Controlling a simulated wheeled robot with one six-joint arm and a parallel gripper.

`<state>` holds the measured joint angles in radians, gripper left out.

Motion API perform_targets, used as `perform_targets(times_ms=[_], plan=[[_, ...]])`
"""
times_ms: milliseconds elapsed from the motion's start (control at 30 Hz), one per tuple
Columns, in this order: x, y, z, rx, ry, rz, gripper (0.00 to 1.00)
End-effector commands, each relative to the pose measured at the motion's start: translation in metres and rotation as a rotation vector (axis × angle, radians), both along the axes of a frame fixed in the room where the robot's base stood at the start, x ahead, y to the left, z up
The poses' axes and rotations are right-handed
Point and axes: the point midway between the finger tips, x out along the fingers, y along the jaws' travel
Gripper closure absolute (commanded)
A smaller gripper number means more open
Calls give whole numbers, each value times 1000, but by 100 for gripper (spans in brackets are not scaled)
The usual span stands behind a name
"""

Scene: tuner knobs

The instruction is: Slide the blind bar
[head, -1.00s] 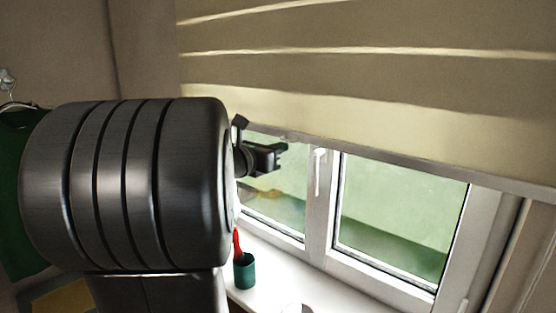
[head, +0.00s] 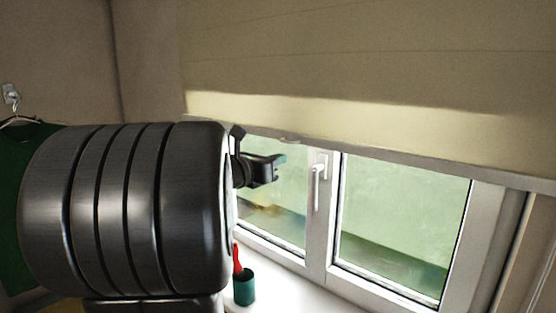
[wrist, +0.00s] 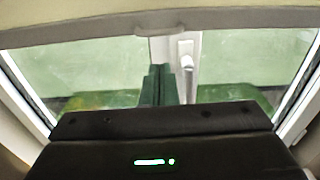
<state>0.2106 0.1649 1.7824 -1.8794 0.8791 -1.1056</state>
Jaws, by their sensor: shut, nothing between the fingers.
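The beige roller-type blind (head: 380,60) hangs over the upper part of the window. Its pale blind bar (head: 400,160) runs along the lower edge, with a small tab (head: 290,139) near the left part. My gripper (head: 280,164) is shut and empty, a little below and left of the tab, apart from it as far as I can tell. In the wrist view, the shut fingers (wrist: 158,85) point at the window, below the bar (wrist: 95,34), which crosses the top. A lump on the bar (wrist: 178,28) shows above the fingers.
The white window handle (head: 318,172) stands on the middle frame, right of my gripper. A green cup (head: 244,288) with a red item stands on the sill (head: 290,296). A green garment (head: 12,200) hangs at the left. My large dark arm link hides the left middle.

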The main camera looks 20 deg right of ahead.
Motion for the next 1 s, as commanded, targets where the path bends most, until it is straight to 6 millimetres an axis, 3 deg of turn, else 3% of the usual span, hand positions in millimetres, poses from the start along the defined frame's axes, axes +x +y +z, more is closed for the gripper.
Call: perform_targets(times_ms=[33,100,300,600,1000], plan=[[2,2,-15,0,0,1,100],[3,3,-24,0,0,0,100],[-17,40,-15,0,-4,5,100],[-40,77,-14,0,-1,2,100],[-48,89,-14,-1,1,-1,100]])
